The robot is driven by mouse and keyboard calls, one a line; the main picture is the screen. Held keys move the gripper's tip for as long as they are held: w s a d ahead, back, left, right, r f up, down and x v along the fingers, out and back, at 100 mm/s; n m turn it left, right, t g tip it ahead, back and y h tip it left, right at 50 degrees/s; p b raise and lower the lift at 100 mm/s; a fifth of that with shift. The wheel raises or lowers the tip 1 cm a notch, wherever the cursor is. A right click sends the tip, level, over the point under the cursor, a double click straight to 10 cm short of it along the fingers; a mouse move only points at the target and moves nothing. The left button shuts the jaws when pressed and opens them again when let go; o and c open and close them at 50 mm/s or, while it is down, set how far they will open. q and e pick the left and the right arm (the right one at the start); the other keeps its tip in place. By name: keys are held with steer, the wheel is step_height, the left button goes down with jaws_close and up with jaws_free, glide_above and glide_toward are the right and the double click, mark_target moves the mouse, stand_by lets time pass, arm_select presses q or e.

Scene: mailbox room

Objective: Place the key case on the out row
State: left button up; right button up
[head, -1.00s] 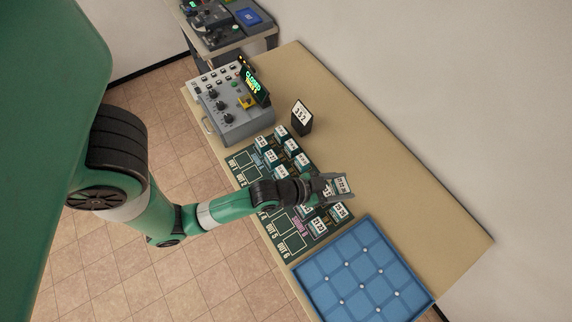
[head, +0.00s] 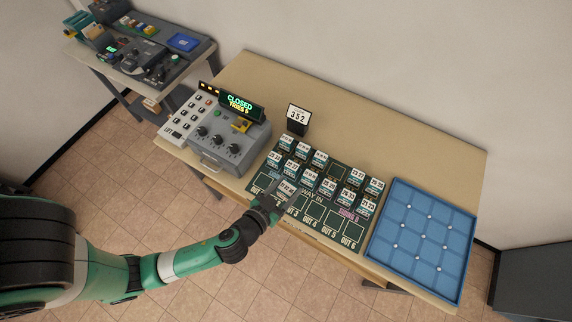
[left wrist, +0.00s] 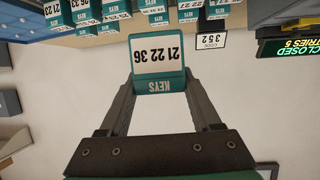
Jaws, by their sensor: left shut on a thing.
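My left gripper (head: 276,198) is shut on a green key case (head: 287,188) with a white number label. In the left wrist view, the held key case (left wrist: 158,60) reads "21 22 36" and "KEYS", upside down, between the two fingers. In the head view it is at the left part of the out row of the dark green mat (head: 331,223); whether it touches the mat I cannot tell. The squares OUT 3 to OUT 6 look empty; my gripper covers the OUT 2 area. My right gripper is not in view.
Several other key cases (head: 320,158) stand in rows behind the out row. A "352" code card (head: 298,118) stands behind them. A grey control box (head: 225,140) with a "CLOSED" display (head: 239,104) is at left, a blue divided tray (head: 424,238) at right.

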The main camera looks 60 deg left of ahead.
mark_target(280, 194)
arm_select(q)
steer(key=s+p, duration=0.1)
steer(key=s+n+y+p, duration=0.1)
steer(key=s+p, duration=0.1)
steer(key=p, duration=0.1)
steer(key=shift+s+d+f+g+y, duration=0.2)
steer(key=shift+s+d+g+y, duration=0.1)
steer(key=shift+s, duration=0.1)
steer(key=shift+s+d+f, duration=0.1)
steer(key=shift+d, duration=0.05)
steer(key=shift+f, duration=0.1)
steer(key=a+f+b, duration=0.3)
steer(key=a+b, duration=0.1)
steer(key=a+f+b, duration=0.2)
steer(key=a+b, duration=0.2)
steer(key=b, duration=0.1)
steer(key=w+a+f+b, duration=0.1)
steer(key=a+f+b, duration=0.2)
steer(key=a+b, duration=0.1)
steer(key=shift+w+a+f+b, duration=0.1)
steer(key=shift+a+f+b, duration=0.3)
steer(key=shift+a, duration=0.15)
steer(key=shift+w+a+f, duration=0.1)
steer(key=shift+a+f, duration=0.2)
steer(key=shift+f, duration=0.1)
